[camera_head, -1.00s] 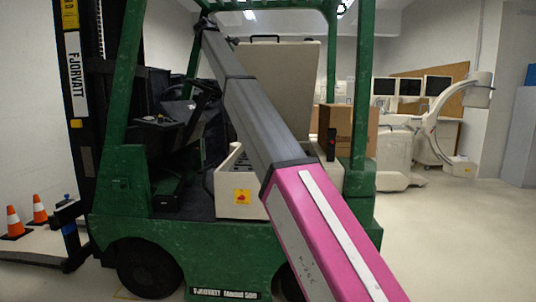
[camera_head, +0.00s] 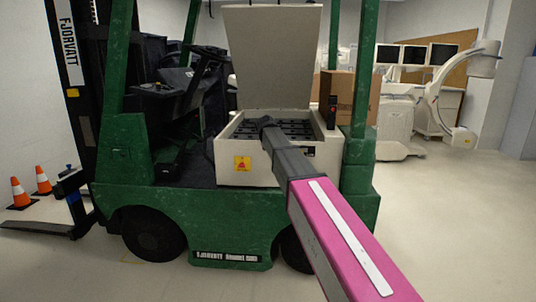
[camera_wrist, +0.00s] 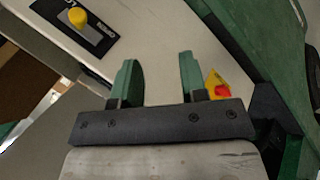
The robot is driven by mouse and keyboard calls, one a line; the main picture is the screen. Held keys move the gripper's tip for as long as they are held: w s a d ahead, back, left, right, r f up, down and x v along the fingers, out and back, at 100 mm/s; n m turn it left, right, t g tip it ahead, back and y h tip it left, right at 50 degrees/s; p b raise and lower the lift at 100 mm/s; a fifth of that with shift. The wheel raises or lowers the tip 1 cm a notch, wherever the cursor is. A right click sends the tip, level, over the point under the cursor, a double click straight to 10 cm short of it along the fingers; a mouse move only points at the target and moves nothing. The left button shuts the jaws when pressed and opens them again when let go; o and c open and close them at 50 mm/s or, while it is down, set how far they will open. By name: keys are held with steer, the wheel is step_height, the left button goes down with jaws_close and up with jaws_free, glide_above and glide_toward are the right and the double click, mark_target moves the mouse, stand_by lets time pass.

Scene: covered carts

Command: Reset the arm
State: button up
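My pink and grey arm reaches from the lower right of the head view toward the green forklift (camera_head: 230,220). Its end lies in front of the forklift's open cream battery box (camera_head: 232,172), where my gripper's fingers are too small to make out. In the wrist view my gripper (camera_wrist: 158,60) shows two green fingers standing apart with nothing between them. A pale panel (camera_wrist: 165,35) lies beyond them. A warning sticker (camera_wrist: 217,85) shows beside the right finger.
The box's lid (camera_head: 272,55) stands raised behind it. A cardboard box (camera_head: 352,97) is at its right, near a green post. A yellow knob (camera_wrist: 77,17) on a black plate shows in the wrist view. Traffic cones (camera_head: 20,194) stand at left. Floor at right is clear.

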steer(key=s+d+f+m+g, duration=0.1)
steer(key=s+d+f, duration=0.2)
steer(key=s+f, duration=0.25)
steer(key=s+d+f+m+g+y, duration=0.1)
steer(key=s+d+f, duration=0.2)
steer(key=s+f, duration=0.3)
steer(key=s+d+f+m+g, duration=0.1)
steer(key=s+d+f, duration=0.25)
steer(key=f, duration=0.45)
steer(key=s+d+f+m+g+y, duration=0.1)
steer(key=s+d+f+m, duration=0.1)
steer(key=s+f, duration=0.4)
steer(key=s+d+f+m+g+y, duration=0.1)
steer(key=s+d+f+m, duration=0.2)
steer(key=s+f, duration=0.4)
steer(key=s, duration=0.8)
steer(key=shift+s+d+y, duration=0.3)
steer(key=shift+s, duration=0.1)
